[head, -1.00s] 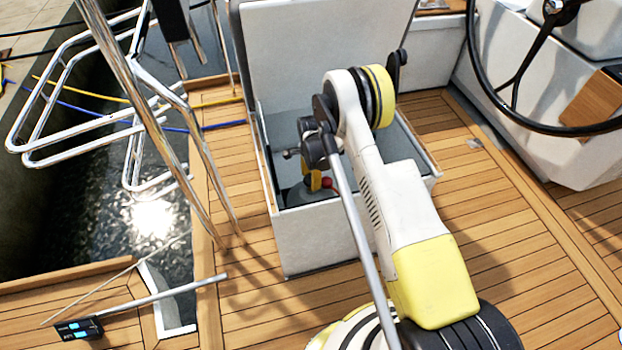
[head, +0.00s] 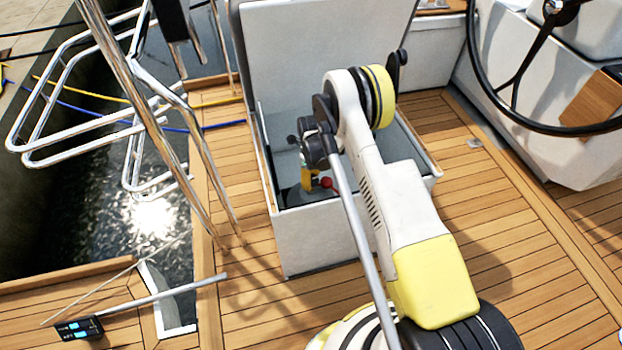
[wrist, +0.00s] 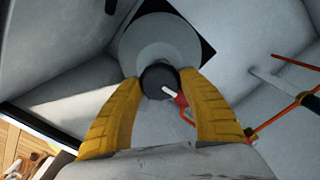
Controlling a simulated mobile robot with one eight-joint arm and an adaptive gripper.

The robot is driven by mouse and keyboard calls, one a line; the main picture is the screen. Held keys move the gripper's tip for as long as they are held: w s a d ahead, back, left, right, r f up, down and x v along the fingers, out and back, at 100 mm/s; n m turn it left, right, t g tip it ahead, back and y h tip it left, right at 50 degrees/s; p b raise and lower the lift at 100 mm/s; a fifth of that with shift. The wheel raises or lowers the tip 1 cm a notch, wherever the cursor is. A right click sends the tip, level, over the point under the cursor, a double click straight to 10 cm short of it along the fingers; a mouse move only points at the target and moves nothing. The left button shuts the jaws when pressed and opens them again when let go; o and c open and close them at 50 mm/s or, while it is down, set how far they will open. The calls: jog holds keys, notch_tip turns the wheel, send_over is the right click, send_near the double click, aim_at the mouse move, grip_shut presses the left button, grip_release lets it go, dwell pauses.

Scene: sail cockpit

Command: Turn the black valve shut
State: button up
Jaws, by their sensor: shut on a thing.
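The black valve (wrist: 154,76) is a round dark knob on a grey rounded body (wrist: 150,42), seen in the wrist view. My gripper (wrist: 161,80) has its yellow fingers closed on either side of the knob. A red lever (wrist: 181,100) and a short white bar show at the knob's right, by the right finger. In the head view my gripper (head: 308,180) points down inside the open locker, with a red tip (head: 326,183) beside it. The knob is hidden there.
The white locker's front wall (head: 325,240) and raised lid (head: 320,55) enclose the working space. Orange-red rods (wrist: 280,115) stand at the right in the wrist view. Steel rails (head: 165,130) rise at left, and a steering wheel (head: 510,85) is at right.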

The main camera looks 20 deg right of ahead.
jog(key=shift+f+m, duration=0.1)
jog(key=shift+m, duration=0.4)
jog(key=o, duration=1.2)
notch_tip(320, 180, up, 12)
